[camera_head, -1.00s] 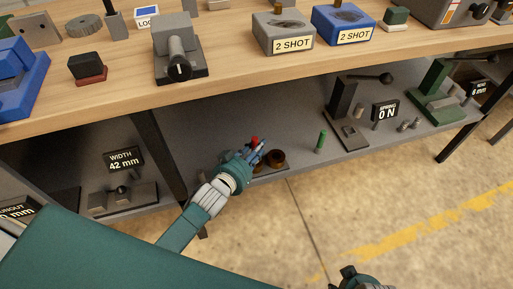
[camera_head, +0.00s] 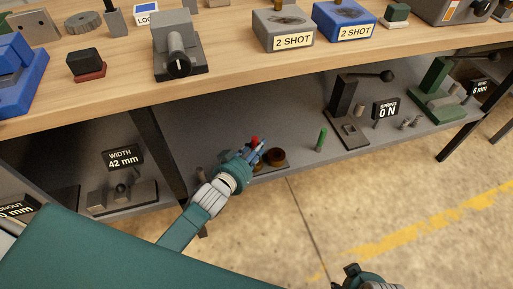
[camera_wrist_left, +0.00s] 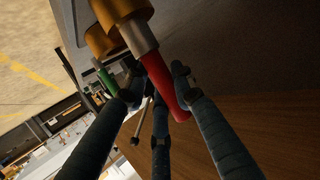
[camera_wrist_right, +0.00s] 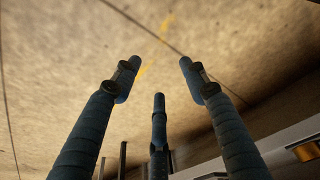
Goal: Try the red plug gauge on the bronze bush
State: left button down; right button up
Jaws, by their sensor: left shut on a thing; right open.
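My left gripper (camera_head: 256,151) is shut on the red plug gauge (camera_head: 255,140) above the lower grey shelf. In the left wrist view the gauge's red handle (camera_wrist_left: 162,78) sits between the fingers of the left gripper (camera_wrist_left: 157,80), and its grey metal end points at a bronze bush (camera_wrist_left: 122,9). The end overlaps the bush's edge there; I cannot tell whether it has entered the bore. The bronze bush (camera_head: 275,156) shows just right of the fingers in the head view. My right gripper (camera_wrist_right: 160,76) is open and empty, over the floor.
A green pin (camera_head: 321,139) stands on the shelf (camera_head: 220,128) right of the bush. A spring tester (camera_head: 345,115) stands beyond it, and a width gauge (camera_head: 123,190) stands left of a dark table leg (camera_head: 160,150). The wooden bench top (camera_head: 225,75) overhangs the shelf.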

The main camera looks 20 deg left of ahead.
jog(key=shift+s+f+p, duration=0.2)
jog(key=shift+f+p, duration=0.3)
jog(key=shift+f, duration=1.3)
jog(key=shift+w+r, duration=0.15)
jog(key=shift+w, duration=0.05)
jog(key=shift+s+f+p, duration=0.3)
jog(key=shift+s+f, duration=0.1)
jog(key=shift+f, duration=0.45)
jog(key=shift+f, duration=0.1)
jog(key=shift+w, duration=0.2)
